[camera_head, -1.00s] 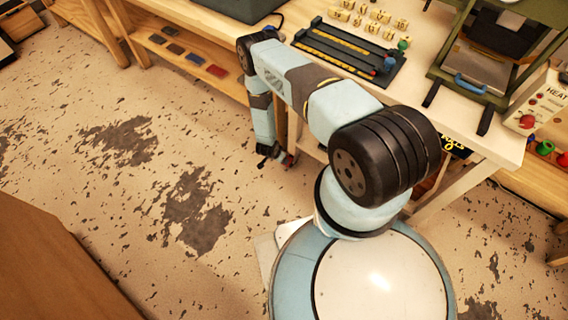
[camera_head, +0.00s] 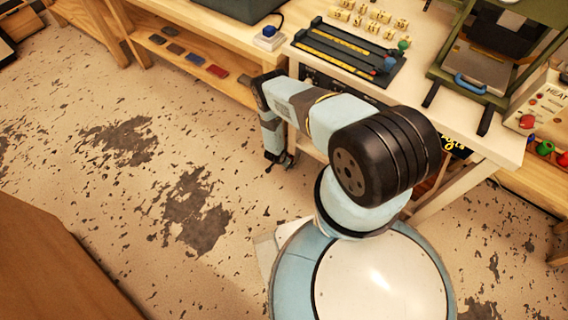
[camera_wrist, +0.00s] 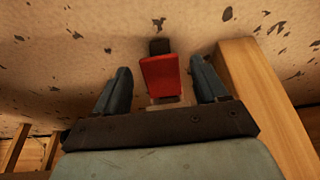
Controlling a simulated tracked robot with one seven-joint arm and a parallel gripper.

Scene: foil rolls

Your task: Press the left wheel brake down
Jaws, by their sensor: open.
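A red tab (camera_wrist: 163,76) with a black piece at its far end shows in the wrist view; it looks like the brake lever. A pale block sits under its near end. My gripper (camera_wrist: 160,68) is open, with one dark finger on each side of the red tab and a visible gap on both sides. I cannot tell how far the tab is from the fingers in depth. In the head view my gripper (camera_head: 278,160) hangs low beside the workbench, and the brake cannot be made out there.
A wooden leg or beam (camera_wrist: 262,100) stands close to the right finger. A low shelf (camera_head: 190,62) holds several small plates.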

